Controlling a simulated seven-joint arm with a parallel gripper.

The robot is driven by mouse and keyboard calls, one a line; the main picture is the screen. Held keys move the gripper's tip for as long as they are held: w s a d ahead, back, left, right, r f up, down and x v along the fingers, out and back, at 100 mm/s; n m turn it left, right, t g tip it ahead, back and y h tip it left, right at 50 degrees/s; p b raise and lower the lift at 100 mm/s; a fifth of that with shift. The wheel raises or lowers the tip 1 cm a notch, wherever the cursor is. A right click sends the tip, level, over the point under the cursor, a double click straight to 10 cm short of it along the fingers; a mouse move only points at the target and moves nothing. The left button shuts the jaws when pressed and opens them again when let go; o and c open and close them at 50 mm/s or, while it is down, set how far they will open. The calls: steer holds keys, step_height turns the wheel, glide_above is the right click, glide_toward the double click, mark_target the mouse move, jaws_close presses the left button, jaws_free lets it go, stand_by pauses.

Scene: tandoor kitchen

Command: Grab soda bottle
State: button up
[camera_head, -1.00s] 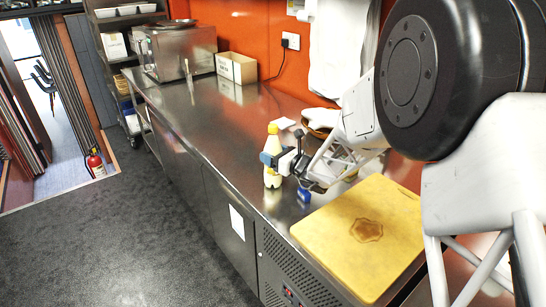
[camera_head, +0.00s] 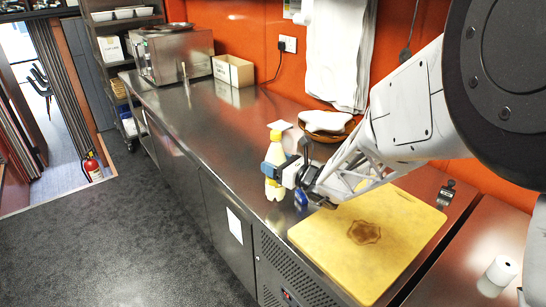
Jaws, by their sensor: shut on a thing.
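The soda bottle (camera_head: 275,151) is pale with a yellow cap and a yellow upper part. It stands upright on the steel counter, near the front edge and left of the yellow cutting board. My gripper (camera_head: 274,168) reaches in from the right and is shut around the bottle's middle. Its blue-grey fingers hide part of the bottle's body. The bottle's lower end shows below the fingers, at or close to the counter top; I cannot tell if it touches.
A yellow cutting board (camera_head: 340,262) lies right of the bottle. A brown bowl with flatbread (camera_head: 326,121) stands behind. A cardboard box (camera_head: 233,71) and a steel oven (camera_head: 172,55) are farther back. The counter (camera_head: 205,127) left of the bottle is clear. A white roll (camera_head: 502,270) lies at right.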

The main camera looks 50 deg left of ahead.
steer(key=s+d, duration=0.3)
steer(key=d, duration=0.2)
steer(key=shift+d+r, duration=0.3)
steer(key=shift+r, duration=0.05)
